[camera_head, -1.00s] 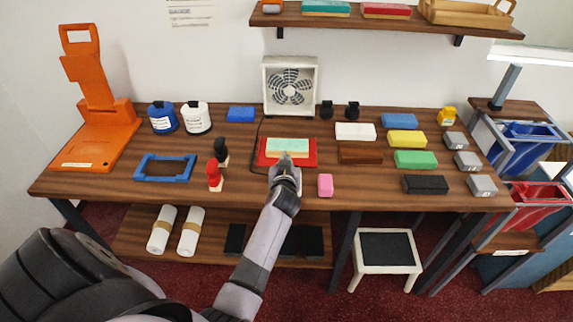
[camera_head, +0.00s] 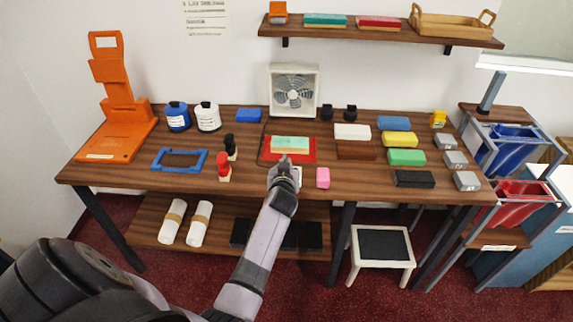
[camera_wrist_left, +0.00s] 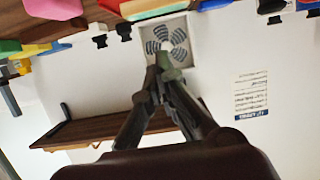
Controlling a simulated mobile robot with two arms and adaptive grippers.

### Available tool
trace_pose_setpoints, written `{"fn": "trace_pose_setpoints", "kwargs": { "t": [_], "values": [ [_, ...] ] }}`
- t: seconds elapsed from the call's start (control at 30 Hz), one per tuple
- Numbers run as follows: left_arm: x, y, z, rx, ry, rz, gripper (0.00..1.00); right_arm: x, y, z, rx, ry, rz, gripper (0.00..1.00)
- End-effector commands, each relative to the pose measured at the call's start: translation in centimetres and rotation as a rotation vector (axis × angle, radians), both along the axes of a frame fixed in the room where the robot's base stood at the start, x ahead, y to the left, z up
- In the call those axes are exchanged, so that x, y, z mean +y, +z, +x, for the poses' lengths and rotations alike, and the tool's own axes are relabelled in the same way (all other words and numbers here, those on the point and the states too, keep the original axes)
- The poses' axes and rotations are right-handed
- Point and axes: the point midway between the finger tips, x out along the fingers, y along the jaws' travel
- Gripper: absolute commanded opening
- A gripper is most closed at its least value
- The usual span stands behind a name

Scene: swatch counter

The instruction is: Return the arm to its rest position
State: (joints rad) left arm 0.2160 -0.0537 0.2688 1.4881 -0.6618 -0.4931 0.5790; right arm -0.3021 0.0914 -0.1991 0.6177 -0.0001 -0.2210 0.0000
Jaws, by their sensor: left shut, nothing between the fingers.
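My left arm reaches in from the bottom of the head view. Its left gripper (camera_head: 284,160) is shut and empty, at the front of the red mat (camera_head: 308,155) on the counter. A mint-green and tan block (camera_head: 290,144) lies on the mat, just beyond the fingertips. Whether the fingertips touch the mat or hover over it I cannot tell. In the left wrist view the gripper's closed fingers (camera_wrist_left: 163,64) point toward the fan (camera_wrist_left: 168,40), with the counter's objects along the top. My right gripper is not in view.
The wooden counter (camera_head: 270,184) holds a red-handled stamp (camera_head: 222,170) and a blue frame (camera_head: 180,161) left of the arm. A pink block (camera_head: 323,177) stands close on its right, with several coloured blocks beyond. A stool (camera_head: 382,247) stands below.

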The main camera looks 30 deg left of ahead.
Motion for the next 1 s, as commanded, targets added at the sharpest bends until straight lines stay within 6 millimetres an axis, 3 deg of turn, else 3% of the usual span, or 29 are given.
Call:
{"fn": "trace_pose_setpoints", "kwargs": {
  "t": [0.2,0.37,0.47,0.57,0.77,0.87,1.0],
  "values": [
    [0.0,0.0,0.0,0.000,0.000,0.000,0.00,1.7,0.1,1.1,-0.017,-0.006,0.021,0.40],
    [0.0,-0.1,0.0,0.001,0.000,0.000,0.00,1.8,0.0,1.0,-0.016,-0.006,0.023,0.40],
    [-0.6,-1.6,-0.2,0.024,-0.016,-0.002,0.00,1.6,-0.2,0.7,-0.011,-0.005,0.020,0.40],
    [-2.0,-5.6,-1.0,0.091,-0.061,-0.006,0.00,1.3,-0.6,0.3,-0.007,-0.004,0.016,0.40],
    [-6.8,-18.6,-5.9,0.308,-0.210,-0.028,0.00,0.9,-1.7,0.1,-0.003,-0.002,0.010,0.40],
    [-9.1,-25.0,-9.7,0.419,-0.282,-0.044,0.00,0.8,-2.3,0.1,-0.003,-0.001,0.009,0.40],
    [-11.8,-33.0,-16.4,0.572,-0.373,-0.066,0.00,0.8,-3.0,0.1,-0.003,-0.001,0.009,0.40]
  ]
}}
